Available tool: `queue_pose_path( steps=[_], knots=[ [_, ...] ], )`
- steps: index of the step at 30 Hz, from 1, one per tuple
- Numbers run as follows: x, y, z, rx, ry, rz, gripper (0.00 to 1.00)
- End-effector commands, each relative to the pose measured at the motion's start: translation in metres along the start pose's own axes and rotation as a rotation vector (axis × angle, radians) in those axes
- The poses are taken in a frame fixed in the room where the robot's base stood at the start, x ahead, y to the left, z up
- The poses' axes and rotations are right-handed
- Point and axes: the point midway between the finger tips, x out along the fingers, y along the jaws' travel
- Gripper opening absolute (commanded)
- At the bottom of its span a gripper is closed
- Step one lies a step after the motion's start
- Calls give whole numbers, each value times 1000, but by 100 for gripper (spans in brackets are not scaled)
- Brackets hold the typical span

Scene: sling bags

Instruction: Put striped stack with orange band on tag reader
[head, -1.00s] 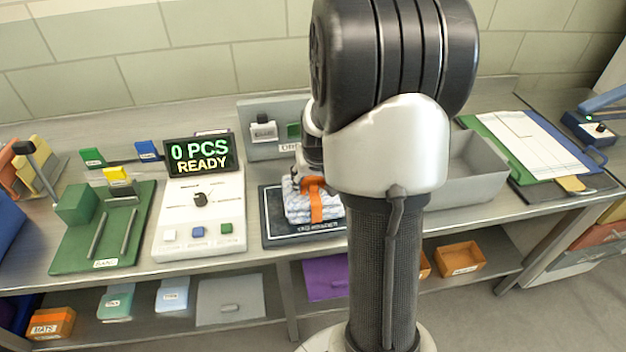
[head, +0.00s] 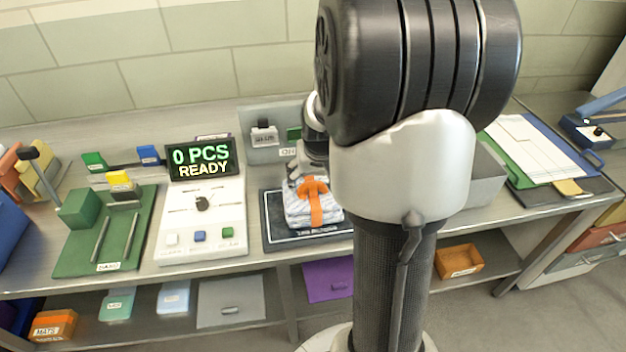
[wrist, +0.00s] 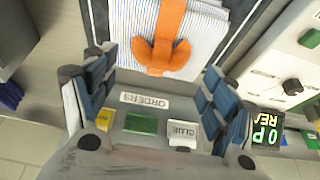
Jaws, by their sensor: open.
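The striped stack (head: 297,212) is a white, blue-striped folded bundle with an orange band (head: 316,206) tied in a raised loop. It lies flat on a dark pad with a white outline (head: 273,232); the pad's label is too small to read. In the wrist view the stack (wrist: 215,30) and its orange band (wrist: 160,52) are at the top, beyond the fingertips. My gripper (head: 303,172) is just behind and above the stack's back edge. In the wrist view my gripper (wrist: 157,64) is open, its fingers apart and empty, on either side of the band's loop.
A grey ORDERS holder (wrist: 155,100) with coloured cards stands behind the stack. A white console (head: 200,225) with a display (head: 201,159) reading "0 PCS READY" and a green board (head: 75,255) are left. A grey bin (head: 487,180) is right, partly hidden by my arm.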

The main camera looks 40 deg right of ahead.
Motion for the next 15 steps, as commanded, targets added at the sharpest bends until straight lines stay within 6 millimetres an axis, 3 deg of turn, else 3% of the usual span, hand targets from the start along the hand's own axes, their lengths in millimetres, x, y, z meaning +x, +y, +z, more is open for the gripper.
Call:
queue_pose_path(
  steps=[1,6,15],
  knots=[
    [-16,0,-2,0,3,0,78],
    [-50,0,-2,0,4,1,78],
    [-74,0,0,0,-1,0,78]
  ],
)
